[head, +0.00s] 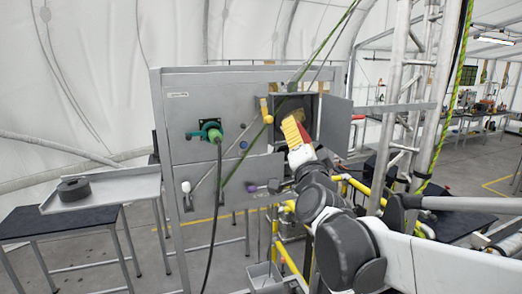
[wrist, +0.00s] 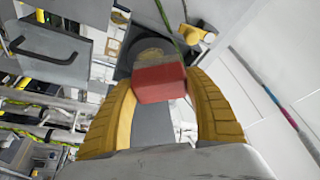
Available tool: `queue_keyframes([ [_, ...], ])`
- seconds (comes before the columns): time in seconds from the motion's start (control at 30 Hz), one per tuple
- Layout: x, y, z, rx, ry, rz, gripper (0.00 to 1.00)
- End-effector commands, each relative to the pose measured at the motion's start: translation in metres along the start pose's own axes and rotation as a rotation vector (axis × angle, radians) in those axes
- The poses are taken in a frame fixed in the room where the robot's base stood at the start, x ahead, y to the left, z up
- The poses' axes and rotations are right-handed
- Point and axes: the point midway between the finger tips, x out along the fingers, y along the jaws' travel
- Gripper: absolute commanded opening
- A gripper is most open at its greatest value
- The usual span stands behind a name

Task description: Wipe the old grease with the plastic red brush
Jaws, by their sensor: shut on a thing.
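My gripper (head: 293,131) reaches toward the open compartment (head: 309,102) of the grey cabinet in the head view. In the wrist view its two yellow fingers (wrist: 160,84) are closed on the sides of the red brush (wrist: 158,82), seen as a red block. A bit of the red brush (head: 304,134) shows beside the fingers in the head view. Beyond the brush, a dark round part (wrist: 151,48) carries a brownish-tan patch (wrist: 152,56), which may be the old grease. The brush covers its lower portion. I cannot tell whether brush and patch touch.
The compartment's door (head: 335,124) stands open to the right. A green rope (head: 325,42) crosses diagonally in front of the cabinet. A green connector with a black cable (head: 213,134) is on the left panel. A yellow-orange fitting (wrist: 194,33) sits near the dark part.

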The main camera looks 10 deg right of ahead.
Motion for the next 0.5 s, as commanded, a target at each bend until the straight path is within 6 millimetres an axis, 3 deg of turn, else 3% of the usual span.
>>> queue_keyframes([
  [0.17,0.004,-0.007,-0.007,0.002,0.016,-0.005,0.35],
  [0.5,0.036,-0.006,0.007,0.002,0.015,-0.004,0.35],
])
